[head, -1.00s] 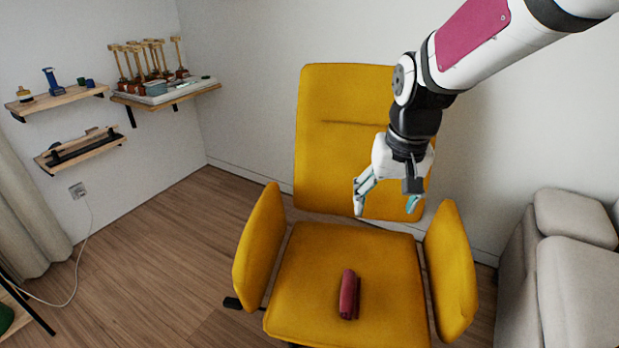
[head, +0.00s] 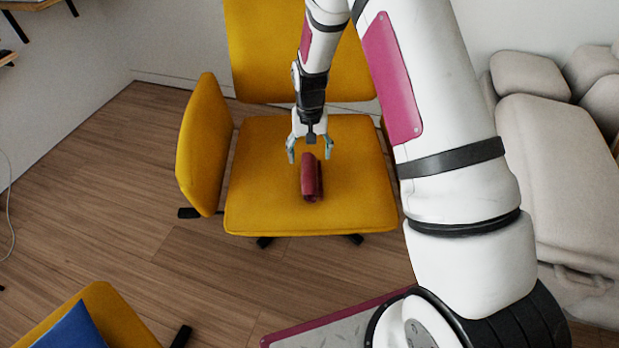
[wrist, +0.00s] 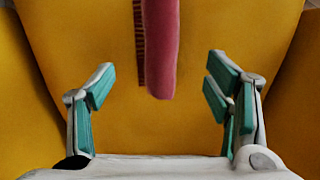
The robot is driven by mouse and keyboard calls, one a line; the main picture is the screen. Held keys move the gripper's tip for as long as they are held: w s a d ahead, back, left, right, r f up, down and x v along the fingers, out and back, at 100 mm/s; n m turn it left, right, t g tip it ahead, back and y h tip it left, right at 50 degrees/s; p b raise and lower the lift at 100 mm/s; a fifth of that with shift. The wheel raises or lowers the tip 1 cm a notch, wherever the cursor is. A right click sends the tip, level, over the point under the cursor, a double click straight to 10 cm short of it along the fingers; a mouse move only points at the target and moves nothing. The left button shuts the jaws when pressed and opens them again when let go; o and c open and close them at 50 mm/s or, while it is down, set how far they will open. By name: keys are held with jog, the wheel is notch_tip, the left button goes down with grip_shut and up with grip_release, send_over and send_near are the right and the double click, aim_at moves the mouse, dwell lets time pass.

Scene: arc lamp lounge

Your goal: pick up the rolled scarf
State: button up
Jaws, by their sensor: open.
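The rolled scarf (head: 310,178) is a dark red roll lying on the seat of the yellow armchair (head: 258,212). My gripper (head: 310,157) is open and empty over the seat, at the scarf's far end in the head view. In the wrist view the scarf (wrist: 159,45) runs in from the top edge, and its near end shows ahead of the space between the open fingers (wrist: 160,95). The scarf lies roughly midway between the two fingers. I cannot tell the exact height of the fingers above it.
The chair's left armrest (head: 203,145) and its backrest (head: 262,50) stand around the seat. A grey sofa (head: 560,170) is at the right. Another yellow seat with a blue cushion (head: 72,330) is at the lower left. Wooden floor (head: 110,200) is clear on the left.

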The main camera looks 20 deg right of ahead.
aim_at(310, 170)
notch_tip(310, 170, down, 10)
jog(key=b, duration=0.3)
jog(key=shift+f, duration=0.2)
jog(key=shift+r, duration=0.1)
jog(key=c, duration=1.4)
